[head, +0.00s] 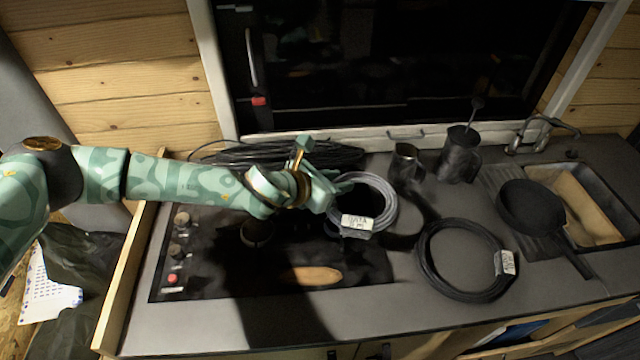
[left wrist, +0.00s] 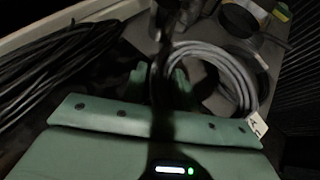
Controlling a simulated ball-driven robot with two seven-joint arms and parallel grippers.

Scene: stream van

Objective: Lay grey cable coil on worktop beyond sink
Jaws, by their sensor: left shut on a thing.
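The grey cable coil (head: 381,221) with a white label hangs at my left gripper (head: 338,186), above the right part of the hob. My left gripper is shut on the coil's left side; the fingertips are partly hidden. The coil also shows in the left wrist view (left wrist: 243,82), just beyond the gripper. The worktop (head: 395,318) runs along under the window. The sink (head: 607,222) is at its right end, with a dark pan (head: 531,207) over its left side and drainer. My right gripper is not in view.
A black cable coil (head: 430,275) with a white label lies on the worktop between hob (head: 225,284) and sink. Two dark metal vessels (head: 407,170) (head: 459,158) stand behind it. More black cable (head: 225,152) lies along the window. A tap (head: 541,124) stands behind the sink.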

